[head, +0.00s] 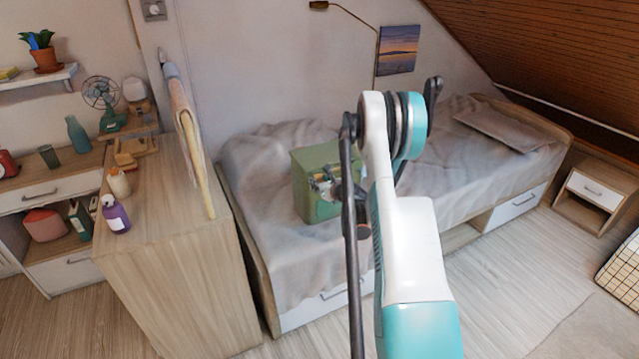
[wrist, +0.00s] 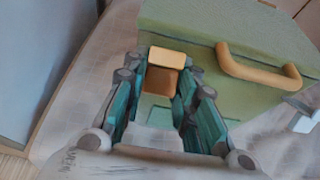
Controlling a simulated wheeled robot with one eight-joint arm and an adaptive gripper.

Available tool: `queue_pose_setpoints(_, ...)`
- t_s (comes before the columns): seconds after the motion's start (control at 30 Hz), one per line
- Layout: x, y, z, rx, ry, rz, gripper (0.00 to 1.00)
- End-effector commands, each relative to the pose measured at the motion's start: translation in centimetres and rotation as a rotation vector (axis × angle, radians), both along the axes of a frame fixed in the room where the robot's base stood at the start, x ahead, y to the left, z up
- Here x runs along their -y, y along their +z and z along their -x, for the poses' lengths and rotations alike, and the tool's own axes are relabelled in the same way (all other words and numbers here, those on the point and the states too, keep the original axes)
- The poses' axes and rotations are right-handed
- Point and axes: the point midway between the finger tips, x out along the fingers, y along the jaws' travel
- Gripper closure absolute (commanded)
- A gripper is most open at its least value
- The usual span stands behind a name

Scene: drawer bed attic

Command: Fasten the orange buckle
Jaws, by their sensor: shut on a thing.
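A green box (head: 312,165) with a lid stands on the bed; it fills the upper right of the wrist view (wrist: 205,45). The orange buckle (wrist: 167,57) is on the box's front near its left end, with a lit upper face and a darker lower part. My gripper (wrist: 163,80) has its teal fingers on either side of the buckle and is shut on it. In the head view my gripper (head: 326,184) is at the box's front, and the buckle cannot be made out there.
A tan handle (wrist: 258,70) sticks out from the box front, right of my gripper. A pale piece (wrist: 304,122) shows at the right edge. The bed (head: 265,240) has free room around the box. A wooden cabinet (head: 175,210) stands left of the bed.

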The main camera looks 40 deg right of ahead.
Motion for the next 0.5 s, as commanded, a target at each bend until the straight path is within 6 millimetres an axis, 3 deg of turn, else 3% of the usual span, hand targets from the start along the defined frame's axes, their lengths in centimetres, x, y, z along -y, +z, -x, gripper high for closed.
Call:
queue_pose_setpoints(0.3,0.12,0.03,0.02,-0.004,-0.002,0.000,0.98)
queue_pose_setpoints(0.33,0.12,0.03,0.03,-0.004,-0.002,0.000,0.69)
queue_pose_setpoints(0.4,0.13,0.03,0.03,-0.004,-0.002,0.000,0.54)
queue_pose_setpoints(0.5,0.12,0.02,0.03,-0.004,-0.002,0.000,0.53)
